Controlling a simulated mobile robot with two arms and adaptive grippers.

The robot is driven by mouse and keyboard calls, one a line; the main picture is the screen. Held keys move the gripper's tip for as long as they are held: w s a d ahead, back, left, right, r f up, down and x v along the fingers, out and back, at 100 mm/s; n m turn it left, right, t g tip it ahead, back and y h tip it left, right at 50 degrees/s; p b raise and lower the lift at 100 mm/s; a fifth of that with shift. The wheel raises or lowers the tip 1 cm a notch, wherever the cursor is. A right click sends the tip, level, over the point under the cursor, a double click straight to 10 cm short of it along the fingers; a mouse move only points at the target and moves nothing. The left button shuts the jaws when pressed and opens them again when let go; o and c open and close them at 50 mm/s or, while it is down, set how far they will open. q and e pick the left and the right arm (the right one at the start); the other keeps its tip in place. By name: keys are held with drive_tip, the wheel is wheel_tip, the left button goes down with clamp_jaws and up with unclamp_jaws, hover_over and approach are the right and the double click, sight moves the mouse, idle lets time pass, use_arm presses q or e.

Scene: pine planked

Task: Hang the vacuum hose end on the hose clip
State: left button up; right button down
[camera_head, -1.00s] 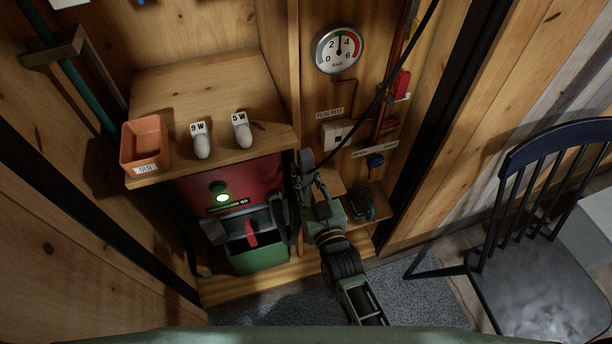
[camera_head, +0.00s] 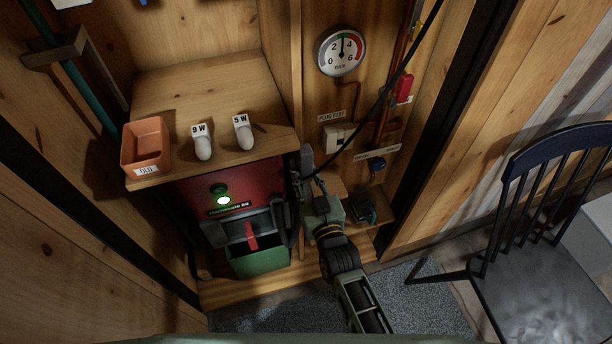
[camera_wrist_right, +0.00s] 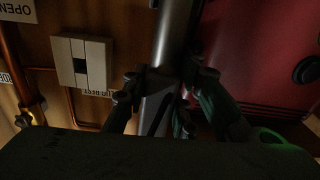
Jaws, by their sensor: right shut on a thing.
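My right gripper (camera_head: 309,182) is beside the right side of the red and green machine (camera_head: 240,186). In the right wrist view the gripper (camera_wrist_right: 165,98) is shut around a grey tube, the hose end (camera_wrist_right: 176,38). In the head view the hose end (camera_head: 306,158) stands up above the fingers, close to the wooden post. I cannot make out the hose clip in either view; it may be hidden. My left gripper is out of view.
A plug rest box (camera_head: 338,136) and a pressure gauge (camera_head: 342,52) are on the wall to the right. A black cable (camera_head: 398,75) crosses in front. The shelf (camera_head: 195,88) holds two bulbs and an orange bin (camera_head: 146,145). A chair (camera_head: 540,230) stands at right.

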drive_tip(key=shift+b+x, duration=0.35)
drive_tip(key=shift+x, duration=0.7)
drive_tip(key=c, duration=1.4)
unclamp_jaws()
drive_tip(key=shift+o, duration=0.2)
drive_tip(key=shift+s+d, duration=0.15)
drive_tip(key=shift+s, duration=0.3)
drive_tip(key=v, duration=1.1)
drive_tip(key=shift+r, duration=0.1)
